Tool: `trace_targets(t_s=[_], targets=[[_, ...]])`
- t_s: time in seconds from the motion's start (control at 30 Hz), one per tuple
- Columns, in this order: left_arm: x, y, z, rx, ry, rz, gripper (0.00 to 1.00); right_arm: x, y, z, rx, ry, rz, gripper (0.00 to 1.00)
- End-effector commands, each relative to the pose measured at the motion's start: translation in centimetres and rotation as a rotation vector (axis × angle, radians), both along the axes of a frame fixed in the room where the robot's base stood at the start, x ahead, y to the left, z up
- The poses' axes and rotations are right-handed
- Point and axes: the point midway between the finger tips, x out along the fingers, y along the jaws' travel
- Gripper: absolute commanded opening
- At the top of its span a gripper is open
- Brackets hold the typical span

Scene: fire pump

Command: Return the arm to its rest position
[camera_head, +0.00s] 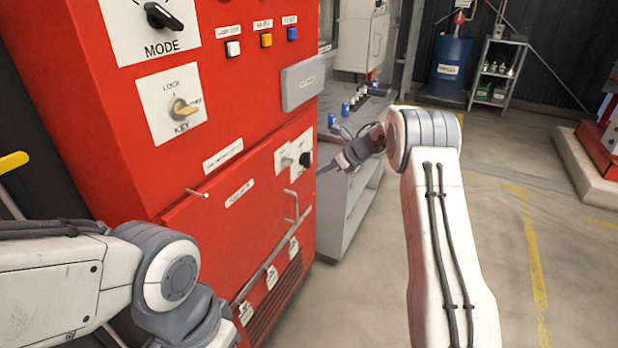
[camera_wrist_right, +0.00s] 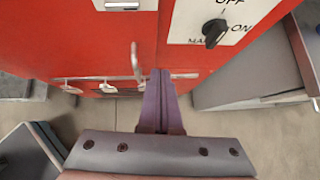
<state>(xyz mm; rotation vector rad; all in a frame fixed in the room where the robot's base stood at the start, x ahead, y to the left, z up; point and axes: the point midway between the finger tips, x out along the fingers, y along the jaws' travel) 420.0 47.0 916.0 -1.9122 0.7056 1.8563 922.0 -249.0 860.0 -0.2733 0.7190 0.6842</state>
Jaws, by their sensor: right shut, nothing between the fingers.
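My right arm comes in from the lower right of the head view. Its gripper (camera_head: 333,165) points left toward the red cabinet (camera_head: 225,115), level with the panel with black and grey knobs (camera_head: 294,158). In the right wrist view the purple fingers of this gripper (camera_wrist_right: 159,75) are together with nothing between them. Their tips appear in front of a metal handle (camera_wrist_right: 137,66) and below left of the black OFF/ON knob (camera_wrist_right: 215,33); contact cannot be told. My left arm enters at the lower left of the head view; its gripper is out of the picture.
A grey bench (camera_head: 345,215) with small blue-capped items stands beside the cabinet, close to my right gripper. A blue barrel (camera_head: 450,68) and a shelf rack (camera_head: 497,72) stand at the back.

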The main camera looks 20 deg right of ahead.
Motion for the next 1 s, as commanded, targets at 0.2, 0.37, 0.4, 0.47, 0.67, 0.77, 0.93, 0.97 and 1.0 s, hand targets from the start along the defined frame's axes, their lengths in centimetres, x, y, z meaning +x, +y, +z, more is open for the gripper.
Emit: trace_targets(t_s=[0.2,0.37,0.4,0.47,0.67,0.77,0.93,0.97,1.0], targets=[[0.0,0.0,-0.1,0.0,0.0,0.0,0.5,-1.5,-1.6,2.1,0.001,0.0,0.001,0.0],[0.0,0.0,-0.1,0.0,0.0,0.0,0.5,-1.8,-1.7,2.5,0.001,0.002,0.004,0.0],[0.0,0.0,0.0,0.0,0.0,0.0,0.5,-1.8,-1.6,2.7,0.005,0.001,-0.001,0.0],[0.0,0.0,0.2,0.0,0.0,0.0,0.5,-1.5,-0.9,3.6,0.021,-0.004,-0.025,0.0],[0.0,0.0,2.1,0.0,0.0,0.0,0.5,0.3,6.4,11.9,0.273,-0.006,-0.339,0.0],[0.0,0.0,3.5,0.0,0.0,0.0,0.5,-0.5,10.9,17.0,0.51,0.055,-0.623,0.0],[0.0,0.0,5.6,0.0,0.0,0.0,0.5,-6.6,15.8,21.4,0.896,0.261,-1.124,0.0],[0.0,0.0,6.0,0.0,0.0,0.0,0.5,-8.2,16.5,21.6,0.956,0.309,-1.217,0.0],[0.0,0.0,6.5,0.0,0.0,0.0,0.5,-10.7,17.2,21.7,1.029,0.375,-1.343,0.0]])
